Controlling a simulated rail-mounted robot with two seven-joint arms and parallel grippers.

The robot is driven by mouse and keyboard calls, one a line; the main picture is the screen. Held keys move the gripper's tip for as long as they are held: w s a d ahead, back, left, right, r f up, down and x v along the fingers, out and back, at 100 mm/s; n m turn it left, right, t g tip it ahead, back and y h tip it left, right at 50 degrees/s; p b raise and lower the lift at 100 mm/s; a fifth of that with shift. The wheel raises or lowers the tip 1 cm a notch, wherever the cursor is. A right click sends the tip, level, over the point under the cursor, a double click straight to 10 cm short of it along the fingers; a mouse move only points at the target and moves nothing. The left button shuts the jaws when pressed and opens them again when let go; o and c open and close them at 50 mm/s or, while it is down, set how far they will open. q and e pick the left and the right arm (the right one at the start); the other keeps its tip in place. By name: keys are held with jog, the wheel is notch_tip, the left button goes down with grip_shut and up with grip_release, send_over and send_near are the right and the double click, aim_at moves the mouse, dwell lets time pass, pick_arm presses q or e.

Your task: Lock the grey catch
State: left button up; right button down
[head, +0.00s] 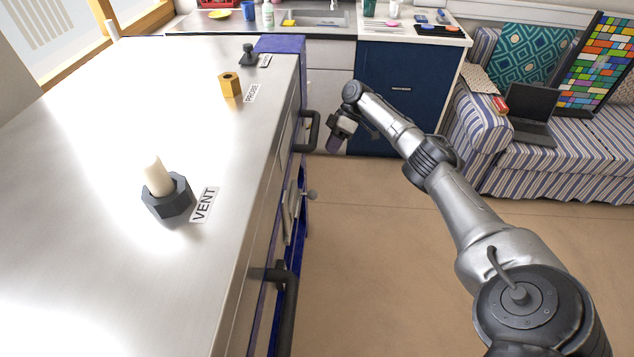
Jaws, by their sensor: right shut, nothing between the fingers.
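The kiln (120,110) has a bright steel top and fills the left of the head view. On its front side, a small grey ball-ended lever (312,194) sticks out between two dark bar handles, the far one (314,130) and the near one (287,315). This lever may be the grey catch; I cannot tell for sure, and its mount is mostly hidden by the steep angle. My right gripper (335,146) is shut and empty, pointing down just right of the far handle, apart from the lever. My left gripper is out of view.
On the kiln top stand a dark vent fitting with a cream plug (158,178), a brass hex fitting (229,86) and a small dark knob (248,56). A sink counter (335,33) is behind, a striped sofa (520,172) at right. The floor (370,250) beside the kiln is clear.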

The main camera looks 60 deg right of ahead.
jog(key=shift+f, duration=0.1)
jog(key=a+f+b, duration=0.1)
jog(key=a+f, duration=0.6)
jog(key=a, duration=0.2)
jog(key=shift+s+a+b, duration=0.15)
jog(key=shift+a+b, duration=0.2)
jog(key=shift+a, duration=0.05)
dwell(0.4)
jog(key=shift+a+r, duration=0.1)
